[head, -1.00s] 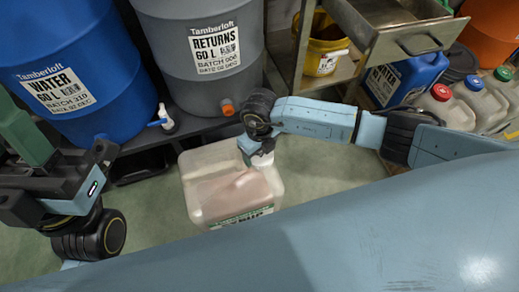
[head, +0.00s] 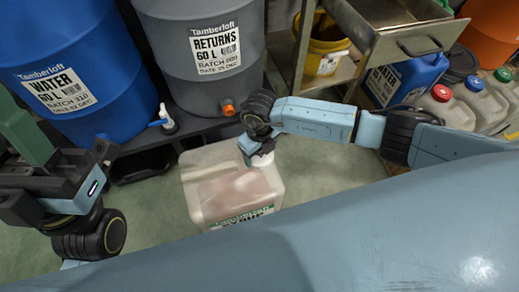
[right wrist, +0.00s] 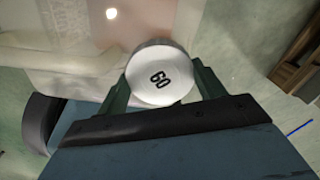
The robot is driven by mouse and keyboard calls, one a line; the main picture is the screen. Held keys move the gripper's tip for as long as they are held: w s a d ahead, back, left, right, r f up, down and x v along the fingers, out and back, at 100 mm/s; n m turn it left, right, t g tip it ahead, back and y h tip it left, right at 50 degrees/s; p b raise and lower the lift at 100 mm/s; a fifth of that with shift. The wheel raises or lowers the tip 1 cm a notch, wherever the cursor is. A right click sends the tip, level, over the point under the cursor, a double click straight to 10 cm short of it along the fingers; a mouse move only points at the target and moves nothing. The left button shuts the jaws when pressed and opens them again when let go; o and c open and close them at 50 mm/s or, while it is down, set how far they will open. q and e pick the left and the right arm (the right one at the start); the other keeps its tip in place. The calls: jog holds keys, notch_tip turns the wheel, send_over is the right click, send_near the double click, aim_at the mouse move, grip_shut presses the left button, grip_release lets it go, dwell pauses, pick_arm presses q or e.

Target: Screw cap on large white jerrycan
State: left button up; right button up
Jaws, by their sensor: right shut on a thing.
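The large white jerrycan (head: 205,190), translucent with a pinkish content, stands upright on the floor in the middle of the head view. A green and white label shows on its near side. My right gripper (head: 258,158) is over the can's upper right part. The cap also shows in the head view (head: 263,160), at the can's top. The neck is hidden under the cap, so its seating cannot be told. My left gripper (head: 28,140) is partly cut off at the left edge, away from the can.
A metal cart (head: 375,45) and several capped containers (head: 445,110) stand right. Green floor around the can is clear.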

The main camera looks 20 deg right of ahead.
jog(key=shift+f, duration=1.05)
dwell(2.2)
jog(key=o, duration=1.2)
jog(key=shift+c, duration=0.2)
